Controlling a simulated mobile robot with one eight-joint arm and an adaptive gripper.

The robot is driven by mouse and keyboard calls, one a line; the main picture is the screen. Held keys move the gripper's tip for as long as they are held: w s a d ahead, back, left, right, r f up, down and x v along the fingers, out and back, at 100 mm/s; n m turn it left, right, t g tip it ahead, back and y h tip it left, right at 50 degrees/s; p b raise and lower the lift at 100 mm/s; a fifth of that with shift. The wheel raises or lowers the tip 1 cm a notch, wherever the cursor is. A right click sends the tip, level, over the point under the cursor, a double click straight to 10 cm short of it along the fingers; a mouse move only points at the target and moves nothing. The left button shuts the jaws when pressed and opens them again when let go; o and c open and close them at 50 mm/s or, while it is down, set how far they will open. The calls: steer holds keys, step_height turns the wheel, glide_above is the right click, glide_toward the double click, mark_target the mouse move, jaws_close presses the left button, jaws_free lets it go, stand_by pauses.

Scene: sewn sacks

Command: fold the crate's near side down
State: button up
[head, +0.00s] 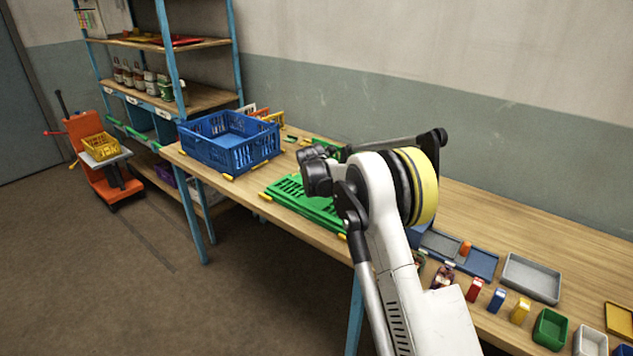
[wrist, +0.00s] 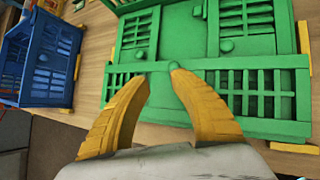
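The green crate (head: 290,193) lies low and looks folded flat on the table, with its right part hidden behind my arm. In the wrist view the crate's slatted panels (wrist: 243,25) lie inside its frame. Its near side (wrist: 255,95) is the slatted strip closest to me and looks flat or nearly flat; the exact tilt is hard to tell. My gripper (wrist: 160,80) is over this near side, with its two yellow fingers apart and nothing seen between them. Whether the fingertips touch the crate, I cannot tell.
An upright blue crate (head: 222,150) stands left of the green one. Small yellow blocks (head: 265,197) sit around the crates on the table. Trays and small bins (head: 531,278) fill the table's right end. A shelf rack (head: 165,95) and an orange cart (head: 90,150) stand left.

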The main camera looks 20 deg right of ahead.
steer(key=shift+s+d+r, duration=0.1)
steer(key=shift+d+r, duration=0.05)
steer(key=v, duration=1.1)
steer(key=shift+s+r, duration=0.25)
steer(key=s+a+r+m, duration=0.1)
steer(key=s+r+m, duration=0.25)
steer(key=s, duration=0.45)
steer(key=s+r+m+y+b, duration=0.1)
steer(key=s+r+m, duration=0.1)
steer(key=s+m, duration=0.4)
steer(key=s+a+r+m, duration=0.1)
steer(key=s+r+m, duration=0.2)
steer(key=s, duration=0.6)
steer(key=s+a+f+m+y, duration=0.1)
steer(key=s+f+m, duration=0.2)
steer(key=s+m, duration=0.4)
steer(key=s+a+f+m+y+b, duration=0.1)
steer(key=s+f+m, duration=0.3)
steer(key=s, duration=1.2)
steer(key=m, duration=0.3)
steer(key=shift+s+a+g+b, duration=0.3)
steer(key=shift+a+g, duration=0.05)
steer(key=shift+g, duration=0.05)
